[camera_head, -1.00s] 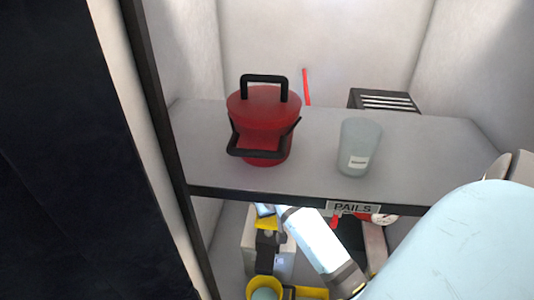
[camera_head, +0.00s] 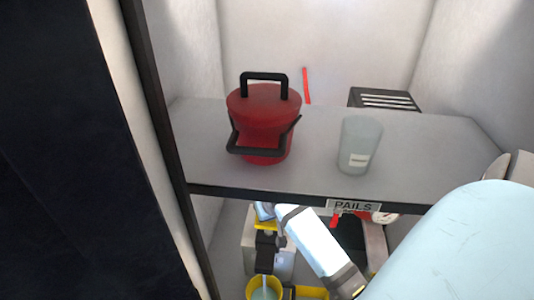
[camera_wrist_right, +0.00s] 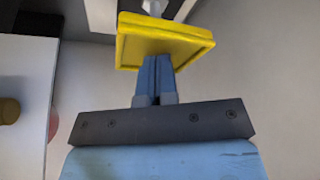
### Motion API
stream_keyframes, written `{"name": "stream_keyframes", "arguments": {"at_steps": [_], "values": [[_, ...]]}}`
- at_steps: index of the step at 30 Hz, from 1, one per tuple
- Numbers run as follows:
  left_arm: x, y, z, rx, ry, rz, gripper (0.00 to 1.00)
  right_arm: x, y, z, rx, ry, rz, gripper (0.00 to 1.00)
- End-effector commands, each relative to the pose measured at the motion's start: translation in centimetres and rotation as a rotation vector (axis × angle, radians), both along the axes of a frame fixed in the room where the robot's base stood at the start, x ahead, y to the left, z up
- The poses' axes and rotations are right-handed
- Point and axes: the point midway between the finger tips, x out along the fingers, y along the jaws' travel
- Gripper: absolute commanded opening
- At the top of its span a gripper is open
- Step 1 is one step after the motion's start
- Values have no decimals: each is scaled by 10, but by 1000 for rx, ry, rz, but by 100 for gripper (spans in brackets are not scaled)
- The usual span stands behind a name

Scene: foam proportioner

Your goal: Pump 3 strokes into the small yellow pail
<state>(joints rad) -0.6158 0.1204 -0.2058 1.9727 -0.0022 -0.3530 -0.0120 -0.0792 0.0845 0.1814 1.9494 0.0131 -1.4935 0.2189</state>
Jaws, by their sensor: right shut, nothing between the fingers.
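The small yellow pail (camera_head: 252,289) stands low under the shelf, at the bottom edge of the head view, with pale liquid inside. A black spout (camera_head: 265,256) is above it, and a thin pale stream runs down from it into the pail. A yellow pump plate (camera_head: 266,227) sits atop the spout; it also shows in the right wrist view (camera_wrist_right: 165,40). My right gripper (camera_wrist_right: 155,62) is shut and empty, its blue-grey fingertips against or very near the plate; exact contact is hidden. It partly shows in the head view (camera_head: 264,210). My left gripper is not in view.
A grey shelf (camera_head: 315,180) labelled PAILS overhangs my right arm. A dial gauge (camera_head: 385,217) and a red part (camera_head: 336,219) are below the shelf.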

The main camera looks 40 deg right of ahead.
Motion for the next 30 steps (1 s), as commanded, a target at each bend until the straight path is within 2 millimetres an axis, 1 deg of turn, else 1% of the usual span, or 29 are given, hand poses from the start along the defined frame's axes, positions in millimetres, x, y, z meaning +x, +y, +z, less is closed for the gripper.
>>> {"name": "stream_keyframes", "arguments": {"at_steps": [9, 18, 28, 30], "values": [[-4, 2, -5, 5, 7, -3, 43, 0, 0, -14, 1, 2, 0, 0], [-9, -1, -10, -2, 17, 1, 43, -1, 1, -26, 1, 3, 0, 0], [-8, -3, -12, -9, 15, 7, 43, -1, 1, -40, 2, 5, 0, 0], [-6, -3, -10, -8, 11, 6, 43, -1, 1, -39, 1, 4, 0, 0]]}}
